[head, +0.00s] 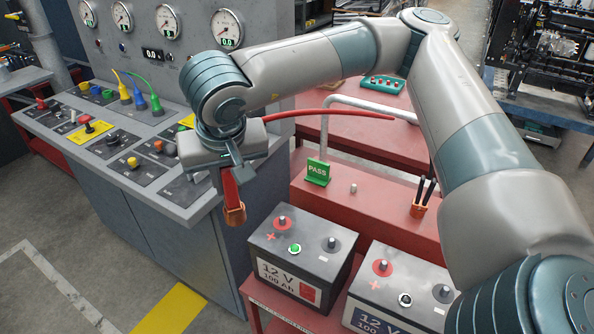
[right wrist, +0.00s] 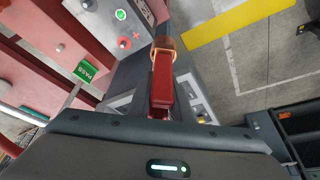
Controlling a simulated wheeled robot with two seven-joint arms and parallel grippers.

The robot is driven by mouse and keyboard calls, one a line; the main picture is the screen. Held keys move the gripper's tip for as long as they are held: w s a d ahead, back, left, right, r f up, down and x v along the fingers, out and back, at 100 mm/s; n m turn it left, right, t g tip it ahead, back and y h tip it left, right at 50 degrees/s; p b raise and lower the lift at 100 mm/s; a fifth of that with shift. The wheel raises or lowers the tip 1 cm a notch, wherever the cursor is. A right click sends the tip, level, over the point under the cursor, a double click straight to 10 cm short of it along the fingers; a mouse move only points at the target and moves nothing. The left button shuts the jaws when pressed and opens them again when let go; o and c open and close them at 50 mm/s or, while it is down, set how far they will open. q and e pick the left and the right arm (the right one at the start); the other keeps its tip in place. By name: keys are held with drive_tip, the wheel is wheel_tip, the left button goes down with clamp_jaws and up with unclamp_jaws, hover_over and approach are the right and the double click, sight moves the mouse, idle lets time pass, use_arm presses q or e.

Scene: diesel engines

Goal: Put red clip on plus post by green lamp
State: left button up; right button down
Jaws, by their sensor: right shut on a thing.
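My right gripper (head: 232,168) is shut on the red clip (head: 231,190), which hangs with its copper jaws (head: 235,214) downward. The clip also shows in the right wrist view (right wrist: 162,85). A dark battery (head: 325,262) has a lit green lamp (head: 295,248) on its top. Its plus post (head: 282,221) stands on a red ring behind the lamp; lamp (right wrist: 121,15) and post (right wrist: 124,43) also show in the right wrist view. The clip is above and left of this post, apart from it. My left gripper is not in view.
A second battery (head: 400,290) with an unlit lamp (head: 405,300) stands to the right. A black-handled clip (head: 419,207) and a green PASS sign (head: 318,171) are on the red bench behind. The control console (head: 200,215) is at left. A red cable (head: 330,112) trails right.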

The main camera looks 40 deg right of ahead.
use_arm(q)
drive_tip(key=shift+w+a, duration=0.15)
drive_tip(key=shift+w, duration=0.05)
